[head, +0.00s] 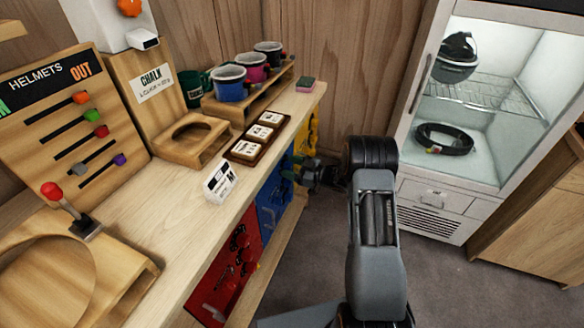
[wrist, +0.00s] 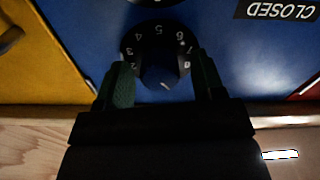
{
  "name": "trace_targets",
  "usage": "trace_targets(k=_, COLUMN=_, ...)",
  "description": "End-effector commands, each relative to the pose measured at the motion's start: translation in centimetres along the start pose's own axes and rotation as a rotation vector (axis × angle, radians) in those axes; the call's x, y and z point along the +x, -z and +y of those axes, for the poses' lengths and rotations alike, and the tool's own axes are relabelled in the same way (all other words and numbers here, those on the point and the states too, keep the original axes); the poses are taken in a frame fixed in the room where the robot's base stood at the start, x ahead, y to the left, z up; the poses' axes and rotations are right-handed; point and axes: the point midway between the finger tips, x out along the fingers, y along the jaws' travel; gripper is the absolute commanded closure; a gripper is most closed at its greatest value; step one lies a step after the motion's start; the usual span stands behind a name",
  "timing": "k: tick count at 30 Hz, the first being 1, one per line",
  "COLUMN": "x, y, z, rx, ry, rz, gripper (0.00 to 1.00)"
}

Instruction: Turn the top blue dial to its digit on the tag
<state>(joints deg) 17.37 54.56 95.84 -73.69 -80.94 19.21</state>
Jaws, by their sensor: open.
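The blue door (head: 272,208) is on the front of the wooden counter. In the wrist view the blue door (wrist: 240,65) appears upside down, with the counter edge at the bottom. A black dial (wrist: 157,48) with white digits, the one nearest the counter edge, lies between the green-padded fingers of my gripper (wrist: 163,80). The fingers stand open on either side of its knob; I cannot tell whether they touch it. In the head view my gripper (head: 306,173) is at the blue door, partly hidden. A white tag (head: 220,183) stands on the counter; its digit is not legible.
Another dial (wrist: 155,3) is cut off at the wrist view's top edge. A CLOSED label (wrist: 280,9) is on the blue door. The red door (head: 226,275) and yellow door (head: 309,135) flank it.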

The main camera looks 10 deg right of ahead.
Motion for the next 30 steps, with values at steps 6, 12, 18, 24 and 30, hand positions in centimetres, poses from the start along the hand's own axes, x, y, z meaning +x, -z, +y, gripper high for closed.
trace_targets(k=6, x=0.01, y=-0.02, z=0.00, rx=0.000, ry=0.000, rz=0.000, gripper=0.38)
trace_targets(k=12, x=0.00, y=-0.01, z=-0.01, rx=0.001, ry=0.000, rz=0.000, gripper=0.57)
trace_targets(k=18, x=-0.01, y=-0.02, z=-0.01, rx=0.001, ry=0.000, rz=0.000, gripper=0.76)
trace_targets(k=24, x=-0.02, y=-0.04, z=-0.02, rx=-0.001, ry=0.000, rz=0.000, gripper=0.87)
trace_targets(k=30, x=-0.02, y=-0.28, z=-0.08, rx=-0.042, ry=0.000, rz=0.000, gripper=0.87)
